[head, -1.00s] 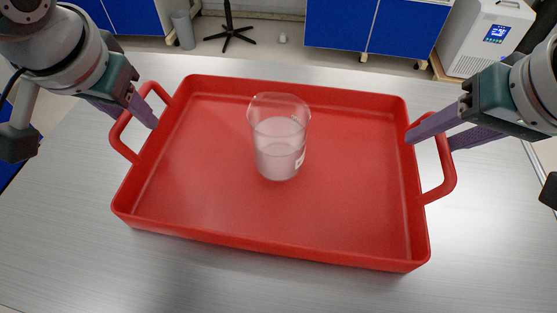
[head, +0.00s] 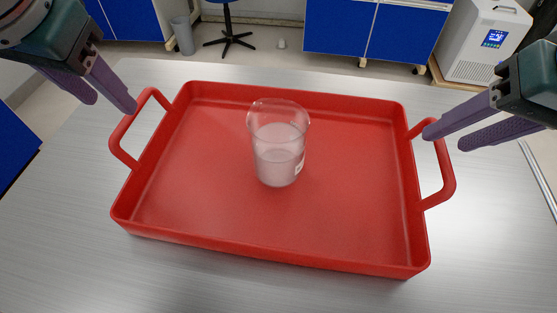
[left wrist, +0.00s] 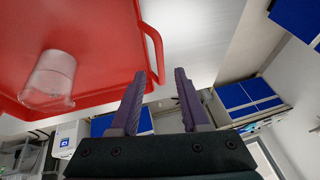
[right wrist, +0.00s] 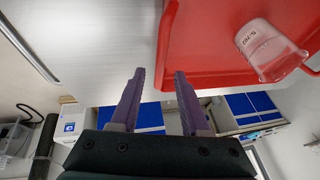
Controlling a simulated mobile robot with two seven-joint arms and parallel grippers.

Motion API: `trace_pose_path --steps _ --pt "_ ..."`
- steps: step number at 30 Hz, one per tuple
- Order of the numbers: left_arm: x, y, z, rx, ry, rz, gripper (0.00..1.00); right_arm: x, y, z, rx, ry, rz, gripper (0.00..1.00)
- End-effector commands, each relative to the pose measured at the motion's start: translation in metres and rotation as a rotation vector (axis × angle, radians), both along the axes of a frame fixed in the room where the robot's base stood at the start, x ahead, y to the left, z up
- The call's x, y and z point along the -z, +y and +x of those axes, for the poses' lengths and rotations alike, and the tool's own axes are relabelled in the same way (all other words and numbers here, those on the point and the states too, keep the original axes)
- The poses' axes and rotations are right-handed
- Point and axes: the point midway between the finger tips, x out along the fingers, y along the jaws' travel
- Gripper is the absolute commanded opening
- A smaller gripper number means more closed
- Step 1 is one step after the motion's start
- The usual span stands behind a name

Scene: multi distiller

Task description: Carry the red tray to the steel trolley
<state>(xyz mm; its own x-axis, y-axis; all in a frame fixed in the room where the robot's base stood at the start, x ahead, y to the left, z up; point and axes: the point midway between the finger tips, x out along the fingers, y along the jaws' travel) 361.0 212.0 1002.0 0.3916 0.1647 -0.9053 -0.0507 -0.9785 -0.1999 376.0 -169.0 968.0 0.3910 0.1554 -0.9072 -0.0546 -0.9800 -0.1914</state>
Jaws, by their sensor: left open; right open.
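The red tray (head: 215,205) lies flat on a grey brushed surface (head: 75,265). A clear glass beaker (head: 278,158) with some pale contents stands upright in it, a little above the middle. My left gripper (head: 112,103) is open and empty, up and left of the tray's left handle (head: 122,140). My right gripper (head: 445,140) is open; its fingertips overlap the right handle (head: 447,180) in the head view, with nothing visibly held. The tray shows in the left wrist view (left wrist: 100,50) and the right wrist view (right wrist: 210,65), beyond the open fingers.
The grey surface is clear around the tray. Behind it, on the floor, are blue cabinets (head: 378,32), a grey bin (head: 183,36), a stool base (head: 230,40) and a white machine with a blue display (head: 487,42).

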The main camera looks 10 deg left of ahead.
Motion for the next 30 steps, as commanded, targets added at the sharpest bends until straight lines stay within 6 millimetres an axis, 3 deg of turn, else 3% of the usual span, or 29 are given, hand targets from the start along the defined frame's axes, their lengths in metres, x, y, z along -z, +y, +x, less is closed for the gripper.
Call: trace_pose_path --steps 6,12,30 --pt "0.000 0.000 0.000 0.000 0.000 0.000 0.46 -0.045 -0.008 -0.018 -0.002 -0.004 -0.002 0.46" --pt "0.000 0.000 0.000 0.000 0.000 0.000 0.46 -0.069 -0.012 -0.029 -0.001 -0.003 -0.002 0.46" --pt "0.000 0.000 0.000 0.000 0.000 0.000 0.46 -0.074 -0.013 -0.032 0.000 0.000 -0.001 0.46"
